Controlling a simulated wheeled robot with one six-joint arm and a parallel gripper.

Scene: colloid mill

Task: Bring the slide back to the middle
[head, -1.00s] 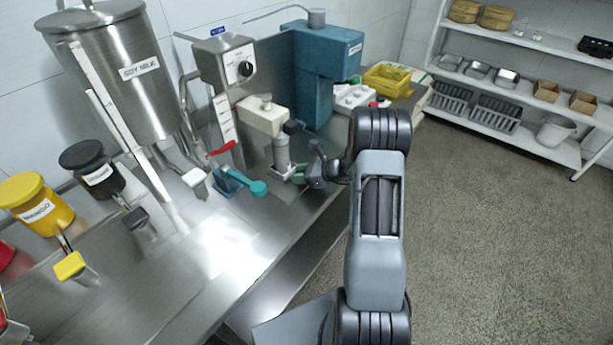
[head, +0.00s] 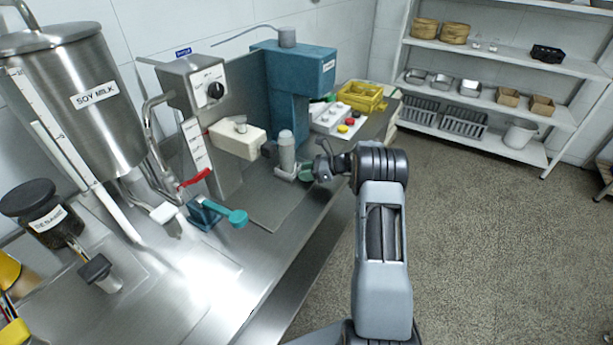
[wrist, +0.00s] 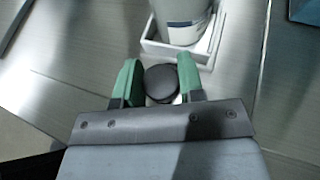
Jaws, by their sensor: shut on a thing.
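The slide is a small white square tray-like carriage (wrist: 212,45) with a raised rim, holding a pale grey cylinder (wrist: 182,18). A round black knob (wrist: 161,83) is at its near side. My gripper (wrist: 160,82) has its green fingers on both sides of the knob, shut on it. In the head view the cylinder (head: 287,150) stands upright on the slide (head: 288,173), right of the cream dispensing head (head: 238,140) and in front of the blue machine (head: 300,85). My gripper (head: 310,172) is at its right side; the knob is hard to make out there.
A teal-handled lever (head: 232,216) and a red-handled tap (head: 196,178) stand to the left. A button box (head: 338,118) and a yellow crate (head: 361,97) sit behind on the bench. The steel plate in front of the dispensing head is clear.

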